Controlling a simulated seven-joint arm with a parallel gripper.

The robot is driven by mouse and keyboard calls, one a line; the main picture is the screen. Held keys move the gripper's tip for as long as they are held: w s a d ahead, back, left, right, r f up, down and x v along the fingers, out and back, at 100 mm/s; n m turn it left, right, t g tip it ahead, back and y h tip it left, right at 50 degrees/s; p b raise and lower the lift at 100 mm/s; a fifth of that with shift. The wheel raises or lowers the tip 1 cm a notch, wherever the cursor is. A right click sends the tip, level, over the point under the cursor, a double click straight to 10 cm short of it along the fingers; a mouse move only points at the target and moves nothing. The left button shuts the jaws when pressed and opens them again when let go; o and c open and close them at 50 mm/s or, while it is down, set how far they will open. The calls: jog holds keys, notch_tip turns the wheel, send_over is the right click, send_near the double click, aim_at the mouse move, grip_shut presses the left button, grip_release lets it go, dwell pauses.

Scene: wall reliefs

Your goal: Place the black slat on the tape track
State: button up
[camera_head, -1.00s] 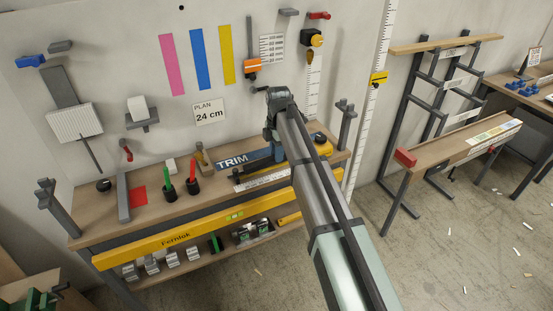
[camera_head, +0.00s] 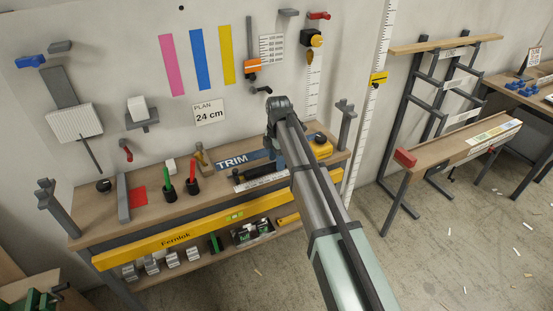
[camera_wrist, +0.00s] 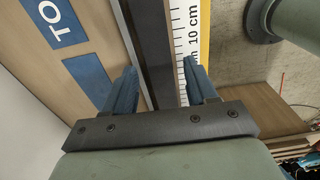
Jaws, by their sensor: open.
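A long dark bar (camera_wrist: 155,45), likely the black slat, runs between my fingers in the wrist view, beside a white scale strip marked 10 cm (camera_wrist: 187,40). In the head view a thin dark strip lies beside the white scale on the bench, partly behind my arm. My gripper (camera_wrist: 160,68) is open, with blue fingers on either side of the bar; contact cannot be told. In the head view my gripper (camera_head: 271,134) is over the right part of the bench. Pink (camera_head: 172,65), blue (camera_head: 200,59) and yellow (camera_head: 227,55) tape strips are on the wall; which thing is the tape track is unclear.
The wooden bench (camera_head: 95,205) holds pen cups (camera_head: 169,193), a blue TRIM label (camera_head: 232,161) and a yellow tape measure (camera_head: 321,146). A grey post (camera_head: 345,118) stands at the bench's right end. A shelf rack (camera_head: 432,90) stands farther right.

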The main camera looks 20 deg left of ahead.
notch_tip(320, 180, up, 12)
jog(key=shift+w, duration=0.2)
dwell(0.4)
jog(key=shift+d, duration=0.1)
